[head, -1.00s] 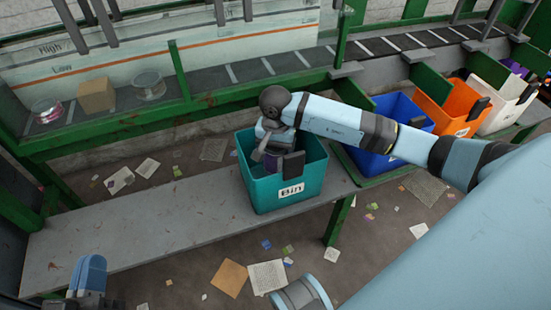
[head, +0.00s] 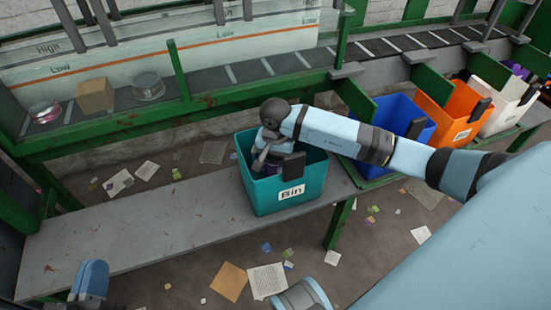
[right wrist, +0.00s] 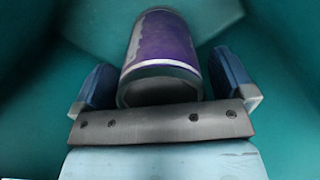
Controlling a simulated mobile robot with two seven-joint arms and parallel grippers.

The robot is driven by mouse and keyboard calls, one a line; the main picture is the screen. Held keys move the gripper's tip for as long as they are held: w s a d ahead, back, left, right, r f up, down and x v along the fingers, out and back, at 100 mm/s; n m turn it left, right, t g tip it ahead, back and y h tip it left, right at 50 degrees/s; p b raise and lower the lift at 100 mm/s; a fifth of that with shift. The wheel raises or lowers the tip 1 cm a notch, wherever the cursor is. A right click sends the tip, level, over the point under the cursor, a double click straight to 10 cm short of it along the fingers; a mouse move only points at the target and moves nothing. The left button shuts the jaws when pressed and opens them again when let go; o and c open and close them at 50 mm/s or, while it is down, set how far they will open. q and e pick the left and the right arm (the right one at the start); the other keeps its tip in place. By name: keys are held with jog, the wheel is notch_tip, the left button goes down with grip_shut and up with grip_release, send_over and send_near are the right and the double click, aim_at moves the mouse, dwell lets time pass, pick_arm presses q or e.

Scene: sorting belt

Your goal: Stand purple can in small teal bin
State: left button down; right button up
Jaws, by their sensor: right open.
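The small teal bin (head: 285,192), labelled "Bin", stands on the grey bench in the head view. My right gripper (head: 268,160) reaches down inside it. In the right wrist view the purple can (right wrist: 166,45), with a silver rim, is between the two spread fingers of that gripper (right wrist: 165,88). A gap shows beside the can, so the gripper is open around it. The can's near end faces my palm; its far end and base are hard to see. My left gripper (head: 90,280) is at the lower left of the head view, away from the bin; its jaw gap is unclear.
Blue (head: 400,125), orange (head: 450,115) and white (head: 505,105) bins stand to the right. A cardboard box (head: 96,95) and round tins lie on the belt at the upper left. The bench (head: 120,225) left of the teal bin is clear.

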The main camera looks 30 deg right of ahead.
notch_tip(320, 180, up, 8)
jog(key=p, duration=0.2)
jog(key=shift+r+p, duration=0.1)
jog(key=shift+p, duration=0.25)
notch_tip(320, 180, up, 3)
jog(key=shift+f+p, duration=0.15)
jog(key=shift+p, duration=0.2)
pick_arm(q)
jog(key=shift+a+r+n+t+y, duration=0.15)
jog(key=shift+a+r+t, duration=0.1)
jog(key=shift+r, duration=0.4)
jog(key=shift+a+r+n+t+y, duration=0.15)
jog(key=shift+r+t, duration=0.1)
jog(key=shift+r, duration=0.4)
pick_arm(e)
jog(key=shift+r, duration=0.6)
pick_arm(q)
jog(key=shift+r, duration=0.1)
